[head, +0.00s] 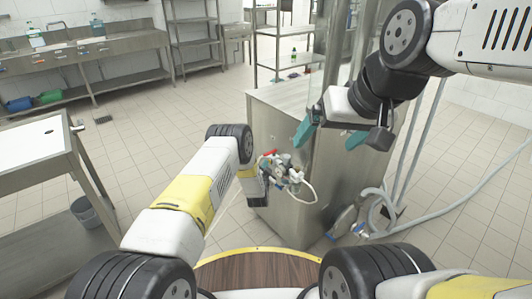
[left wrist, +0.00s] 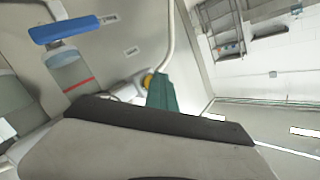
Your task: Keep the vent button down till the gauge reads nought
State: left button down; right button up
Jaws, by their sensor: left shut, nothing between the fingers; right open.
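The steel filler machine (head: 270,125) stands in the middle of the head view, with a cluster of fittings (head: 294,178) on its front. My left gripper is shut and empty; its teal fingertips (left wrist: 162,93) show in the left wrist view. They are close beside a small yellow round part (left wrist: 148,79), partly hidden behind them; I cannot tell whether they touch it or whether it is the vent button. I cannot make out a gauge reading. My right gripper (head: 330,137) is open and empty, in front of the machine's upper part in the head view.
A blue handle (left wrist: 64,30) and a red band (left wrist: 79,87) show in the left wrist view. White hoses (head: 378,200) hang at the machine's right. A steel table (head: 35,145) and a bucket (head: 85,212) are at the left. The floor between is clear.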

pick_arm(q)
jog(key=shift+s+a, duration=0.55)
jog(key=shift+a, duration=0.15)
jog(key=s+a, duration=0.1)
jog(key=a, duration=0.1)
jog(key=s+a, duration=0.2)
dwell(0.6)
